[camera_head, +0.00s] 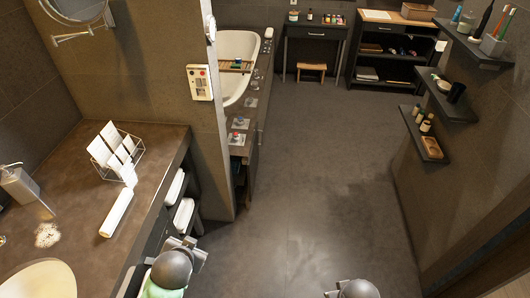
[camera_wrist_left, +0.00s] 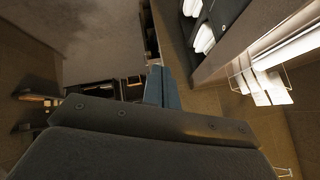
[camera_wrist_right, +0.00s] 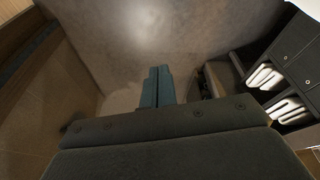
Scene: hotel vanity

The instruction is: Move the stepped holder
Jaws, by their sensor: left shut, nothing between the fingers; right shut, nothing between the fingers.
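The stepped holder, a light wire rack (camera_head: 137,152) with several white cards or folded cloths in it, stands on the dark vanity counter (camera_head: 62,150) at the left in the head view. It also shows at the right of the left wrist view (camera_wrist_left: 240,83). My left gripper (camera_head: 184,243) is beside the counter's front edge, to the right of and below the holder in the head view, apart from it. Its fingers (camera_wrist_left: 159,85) are shut and empty. My right gripper (camera_head: 335,292) is low over the floor, far from the holder. Its fingers (camera_wrist_right: 157,86) are shut and empty.
A white rolled item (camera_head: 117,213) lies in front of the holder near the counter edge. A soap dispenser (camera_head: 20,184) and a basin (camera_head: 38,280) are at the left. White towels (camera_head: 184,214) sit on shelves under the counter. The middle floor (camera_head: 300,180) is clear.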

